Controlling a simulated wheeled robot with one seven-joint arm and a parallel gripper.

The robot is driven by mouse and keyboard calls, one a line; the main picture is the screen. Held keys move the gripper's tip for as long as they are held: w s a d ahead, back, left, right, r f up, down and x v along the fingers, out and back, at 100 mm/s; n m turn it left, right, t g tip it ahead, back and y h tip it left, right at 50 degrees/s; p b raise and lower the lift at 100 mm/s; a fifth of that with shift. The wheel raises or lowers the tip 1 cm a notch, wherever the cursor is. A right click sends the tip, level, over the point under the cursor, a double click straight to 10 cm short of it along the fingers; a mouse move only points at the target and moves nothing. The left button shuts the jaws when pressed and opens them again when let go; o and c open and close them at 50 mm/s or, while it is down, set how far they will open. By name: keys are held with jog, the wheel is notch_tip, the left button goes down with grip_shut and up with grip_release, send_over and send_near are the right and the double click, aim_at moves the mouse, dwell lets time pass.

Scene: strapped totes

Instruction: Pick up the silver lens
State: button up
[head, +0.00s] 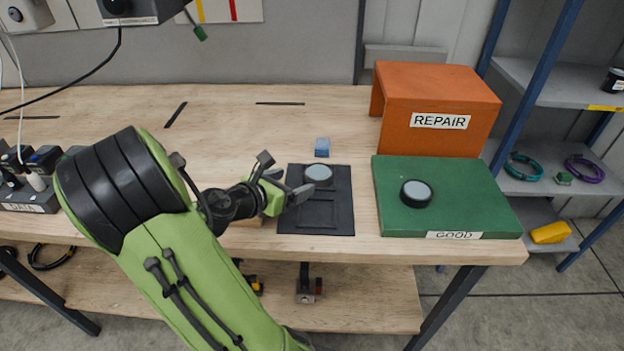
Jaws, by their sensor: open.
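A round lens with a pale blue-grey face and a grey rim (318,174) sits at the back of a black mat (340,218) on the wooden bench. A second round lens with a similar face and a black rim (416,193) lies on the green GOOD board (470,205). The grey-rimmed one looks more like the silver lens. My gripper (288,183) is open and empty, just left of the lens on the mat, with its fingers pointing toward it. I cannot tell whether a fingertip touches it.
An orange REPAIR box (440,105) stands behind the green board. A power strip with plugs (30,190) is at the far left. The wooden bench (250,120) is mostly clear behind my arm. Shelves stand at the right.

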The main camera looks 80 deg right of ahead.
aim_at(316, 173)
jog(key=b+x, duration=0.3)
jog(key=x, duration=0.7)
jog(key=shift+w+d+f, duration=0.1)
jog(key=shift+d+f, duration=0.05)
jog(key=shift+c, duration=0.4)
jog(key=c, duration=0.8)
jog(key=shift+o, duration=0.2)
notch_tip(316, 173, up, 10)
jog(key=p, duration=0.5)
